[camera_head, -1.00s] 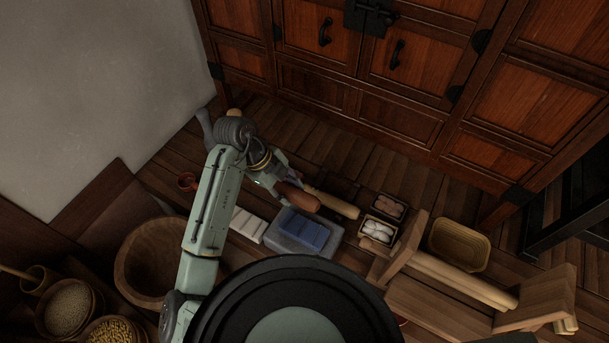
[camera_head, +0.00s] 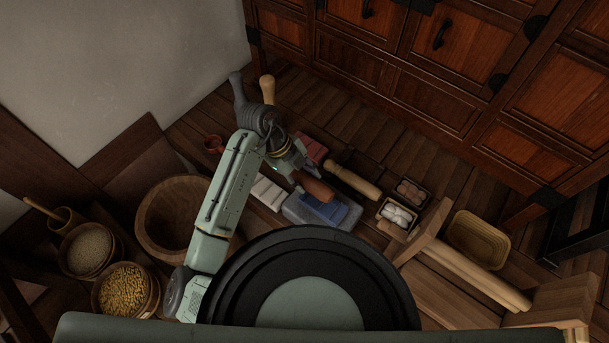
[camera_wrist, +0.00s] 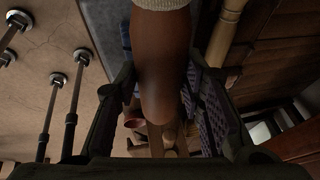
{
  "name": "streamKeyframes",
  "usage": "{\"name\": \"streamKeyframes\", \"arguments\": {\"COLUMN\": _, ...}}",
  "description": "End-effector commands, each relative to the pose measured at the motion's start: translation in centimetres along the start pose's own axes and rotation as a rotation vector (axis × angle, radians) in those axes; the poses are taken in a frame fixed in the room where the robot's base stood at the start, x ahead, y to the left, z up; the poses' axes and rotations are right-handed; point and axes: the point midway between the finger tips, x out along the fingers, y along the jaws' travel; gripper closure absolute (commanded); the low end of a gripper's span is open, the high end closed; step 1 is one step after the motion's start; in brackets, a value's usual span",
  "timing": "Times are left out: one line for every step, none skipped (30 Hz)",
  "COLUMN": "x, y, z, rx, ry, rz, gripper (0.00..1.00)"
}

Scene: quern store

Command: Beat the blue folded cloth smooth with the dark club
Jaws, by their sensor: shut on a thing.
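The blue folded cloth (camera_head: 324,210) lies on a grey stone block (camera_head: 346,222) in the head view; its surface looks creased into strips. My gripper (camera_head: 294,166) is shut on the dark club (camera_head: 317,189). The club's reddish-brown head overlaps the cloth's far edge in the picture; whether it touches the cloth I cannot tell. In the wrist view, the club (camera_wrist: 165,75) runs between the fingers of my gripper (camera_wrist: 165,98) and hides much behind it. A sliver of blue cloth (camera_wrist: 127,36) shows left of it, beside the grey block (camera_wrist: 103,25).
White folded cloths (camera_head: 266,192) lie left of the block, a red cloth (camera_head: 311,148) behind. A pale wooden roller (camera_head: 352,181) lies close right. Small boxes (camera_head: 391,224) and a yellow basket (camera_head: 478,241) stand farther right. A large wooden bowl (camera_head: 145,222) stands left.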

Motion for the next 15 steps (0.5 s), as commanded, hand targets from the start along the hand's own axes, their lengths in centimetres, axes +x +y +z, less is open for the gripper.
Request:
{"name": "streamKeyframes", "arguments": {"x": 0.0, "y": 0.0, "z": 0.0, "rx": 0.0, "ry": 0.0, "rz": -0.001, "gripper": 0.98}}
{"name": "streamKeyframes", "arguments": {"x": 0.0, "y": 0.0, "z": 0.0, "rx": 0.0, "ry": 0.0, "rz": -0.001, "gripper": 0.98}}
{"name": "streamKeyframes", "arguments": {"x": 0.0, "y": 0.0, "z": 0.0, "rx": 0.0, "ry": 0.0, "rz": -0.001, "gripper": 0.98}}
{"name": "streamKeyframes", "arguments": {"x": 0.0, "y": 0.0, "z": 0.0, "rx": 0.0, "ry": 0.0, "rz": -0.001, "gripper": 0.98}}
{"name": "streamKeyframes", "arguments": {"x": 0.0, "y": 0.0, "z": 0.0, "rx": 0.0, "ry": 0.0, "rz": -0.001, "gripper": 0.98}}
{"name": "streamKeyframes", "arguments": {"x": 0.1, "y": 0.0, "z": 0.0, "rx": 0.0, "ry": 0.0, "rz": -0.001, "gripper": 0.98}}
{"name": "streamKeyframes", "arguments": {"x": 0.2, "y": 0.0, "z": 0.1, "rx": 0.0, "ry": 0.0, "rz": -0.001, "gripper": 0.98}}
{"name": "streamKeyframes", "arguments": {"x": 0.4, "y": 0.1, "z": 0.1, "rx": 0.0, "ry": 0.0, "rz": -0.001, "gripper": 0.98}}
{"name": "streamKeyframes", "arguments": {"x": 0.7, "y": 0.1, "z": 0.3, "rx": 0.0, "ry": 0.0, "rz": -0.001, "gripper": 0.98}}
{"name": "streamKeyframes", "arguments": {"x": 1.0, "y": 0.2, "z": 0.4, "rx": 0.0, "ry": 0.0, "rz": -0.001, "gripper": 0.98}}
{"name": "streamKeyframes", "arguments": {"x": 1.3, "y": 0.3, "z": 0.5, "rx": 0.0, "ry": 0.0, "rz": -0.001, "gripper": 0.98}}
{"name": "streamKeyframes", "arguments": {"x": 1.8, "y": 0.4, "z": 0.7, "rx": 0.0, "ry": 0.0, "rz": -0.001, "gripper": 0.98}}
{"name": "streamKeyframes", "arguments": {"x": 2.2, "y": 0.4, "z": 0.8, "rx": 0.0, "ry": 0.0, "rz": -0.001, "gripper": 0.98}}
{"name": "streamKeyframes", "arguments": {"x": 2.5, "y": 0.5, "z": 1.0, "rx": 0.0, "ry": 0.0, "rz": -0.001, "gripper": 0.98}}
{"name": "streamKeyframes", "arguments": {"x": 3.0, "y": 0.6, "z": 1.2, "rx": 0.001, "ry": 0.0, "rz": -0.001, "gripper": 0.98}}
